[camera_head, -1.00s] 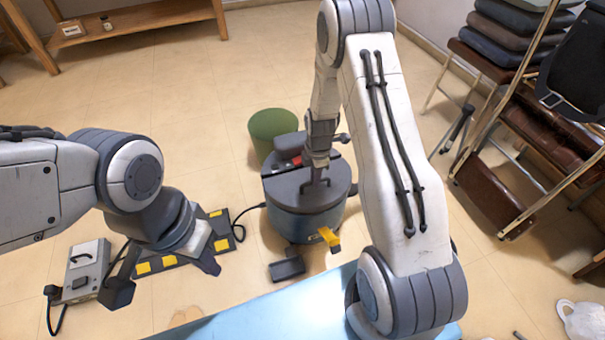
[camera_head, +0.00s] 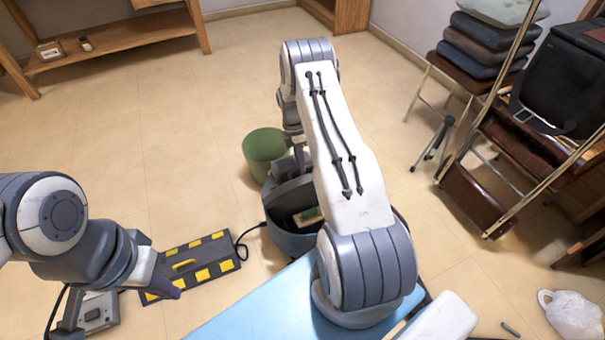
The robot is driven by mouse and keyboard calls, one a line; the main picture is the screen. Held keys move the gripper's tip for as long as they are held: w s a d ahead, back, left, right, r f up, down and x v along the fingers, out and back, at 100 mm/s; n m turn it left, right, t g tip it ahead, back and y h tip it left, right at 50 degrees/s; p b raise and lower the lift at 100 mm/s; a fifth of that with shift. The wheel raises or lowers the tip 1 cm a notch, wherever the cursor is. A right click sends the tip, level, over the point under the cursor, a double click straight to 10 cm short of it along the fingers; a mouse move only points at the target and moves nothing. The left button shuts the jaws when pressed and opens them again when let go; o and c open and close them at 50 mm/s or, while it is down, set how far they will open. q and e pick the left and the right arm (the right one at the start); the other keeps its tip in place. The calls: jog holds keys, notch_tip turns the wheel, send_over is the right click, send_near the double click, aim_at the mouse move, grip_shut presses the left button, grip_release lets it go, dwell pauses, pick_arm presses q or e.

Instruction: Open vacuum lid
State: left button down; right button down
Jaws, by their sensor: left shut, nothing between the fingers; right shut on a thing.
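The vacuum (camera_head: 290,240) is a round blue canister on the floor, partly hidden behind my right arm. Its dark grey lid (camera_head: 287,198) is tilted up, and the inside shows, with a green and pale part (camera_head: 307,215) in it. My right gripper (camera_head: 300,157) is at the lid's raised upper edge and is shut on the lid; my arm hides most of the grip.
A green bin (camera_head: 264,150) stands just behind the vacuum. The black and yellow mat (camera_head: 205,262) and a grey box (camera_head: 98,312) lie left. A light blue surface (camera_head: 255,310) is in front. Chairs with cushions (camera_head: 485,45) stand right.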

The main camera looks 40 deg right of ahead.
aim_at(292, 164)
jog(key=w+b, duration=0.1)
jog(key=w+f+b, duration=0.1)
jog(key=w+d, duration=0.1)
jog(key=shift+w+f+b, duration=0.4)
jog(key=shift+w+d+f+b, duration=0.1)
jog(key=shift+w+f+b, duration=0.1)
jog(key=shift+w+b, duration=0.3)
jog(key=shift+w+d+f+b, duration=0.1)
jog(key=shift+w+f+b, duration=0.05)
jog(key=shift+w+b, duration=0.3)
jog(key=shift+w+d+f+b, duration=0.1)
jog(key=shift+w+d+b, duration=0.05)
jog(key=shift+w+b, duration=0.5)
jog(key=shift+w, duration=0.25)
jog(key=shift+w+a, duration=0.1)
jog(key=shift+a, duration=0.1)
jog(key=c, duration=0.8)
grip_release()
jog(key=shift+c, duration=0.2)
